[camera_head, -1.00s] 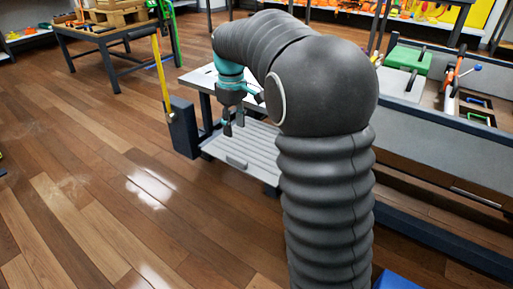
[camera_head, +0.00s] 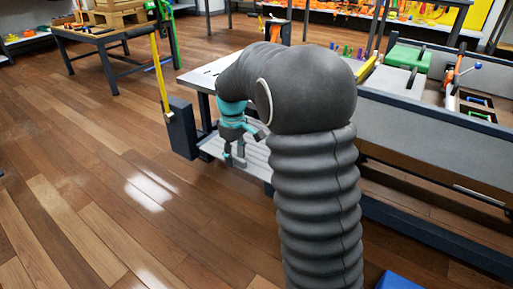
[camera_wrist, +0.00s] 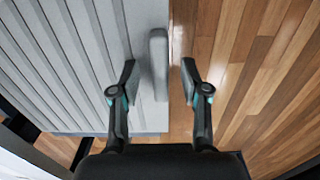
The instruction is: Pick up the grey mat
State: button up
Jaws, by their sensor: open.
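A ribbed grey mat (camera_head: 256,158) covers the low shelf under the bench, mostly hidden behind my arm in the head view. In the wrist view the mat (camera_wrist: 75,60) fills the left side. A narrow grey bar (camera_wrist: 158,62) with rounded corners lies along its edge; I cannot tell whether it is part of the mat. My gripper (camera_head: 236,160) points down at this edge. In the wrist view my gripper (camera_wrist: 159,75) is open, with one finger over the mat, the other over the floor side, and the bar between them, not visibly gripped.
A dark post with a yellow bar (camera_head: 181,130) stands left of the shelf. The bench top (camera_head: 197,78) is above it. A long grey bench (camera_head: 430,135) with a green-topped item (camera_head: 408,57) is at the right. The wooden floor (camera_head: 90,190) at left is clear.

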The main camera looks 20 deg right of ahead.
jog(key=shift+f, duration=0.45)
grip_shut()
jog(key=shift+r, duration=0.1)
